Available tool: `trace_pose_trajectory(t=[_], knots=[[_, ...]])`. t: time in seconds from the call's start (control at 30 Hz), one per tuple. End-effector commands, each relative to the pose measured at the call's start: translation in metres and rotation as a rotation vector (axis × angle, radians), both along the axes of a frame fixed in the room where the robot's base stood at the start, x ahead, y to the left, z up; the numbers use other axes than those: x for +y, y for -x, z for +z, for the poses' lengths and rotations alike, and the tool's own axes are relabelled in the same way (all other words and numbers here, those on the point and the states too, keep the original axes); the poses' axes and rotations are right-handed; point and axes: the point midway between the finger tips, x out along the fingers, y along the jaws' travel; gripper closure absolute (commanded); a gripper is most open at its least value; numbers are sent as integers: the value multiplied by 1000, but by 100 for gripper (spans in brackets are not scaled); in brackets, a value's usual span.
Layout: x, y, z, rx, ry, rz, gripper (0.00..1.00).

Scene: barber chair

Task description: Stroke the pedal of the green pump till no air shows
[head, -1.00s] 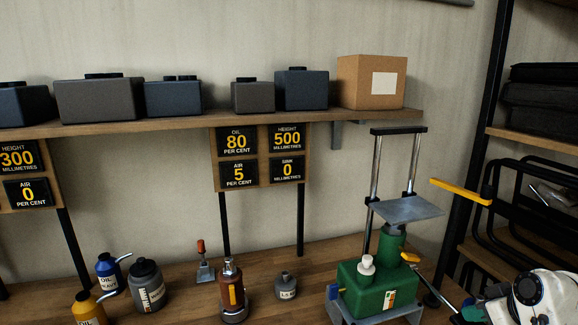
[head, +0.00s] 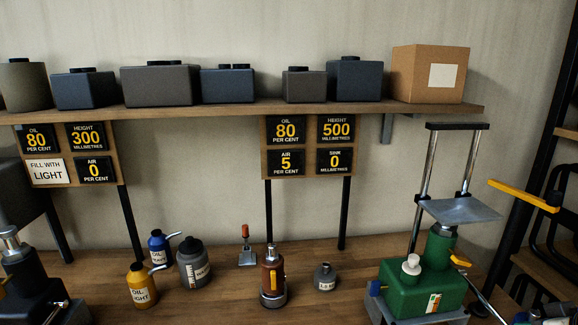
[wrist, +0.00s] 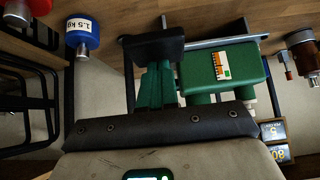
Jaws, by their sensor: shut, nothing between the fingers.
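I cannot make out which part is the pedal. My gripper (wrist: 158,48) is shut and empty, its black tips beside the green body in the wrist view; contact cannot be told. A sign behind reads AIR 5 (head: 286,163).
A black pump (head: 30,280) is at the far left. A yellow bar (head: 525,195) juts out at right. A blue 1.5 kg weight (wrist: 82,38) is near my gripper.

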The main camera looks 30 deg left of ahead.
Motion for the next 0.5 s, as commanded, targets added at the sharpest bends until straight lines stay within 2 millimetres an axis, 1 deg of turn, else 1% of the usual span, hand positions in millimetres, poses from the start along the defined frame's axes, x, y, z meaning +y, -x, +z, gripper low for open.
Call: trace_pose_trajectory(t=[0.03, 0.33, 0.4, 0.5], knots=[[1, 0, -10, 3, -1, 1, 100], [4, -4, -49, 3, -1, 2, 100], [5, -4, -55, 4, 0, 2, 100], [4, -4, -49, 3, 0, 1, 100]])
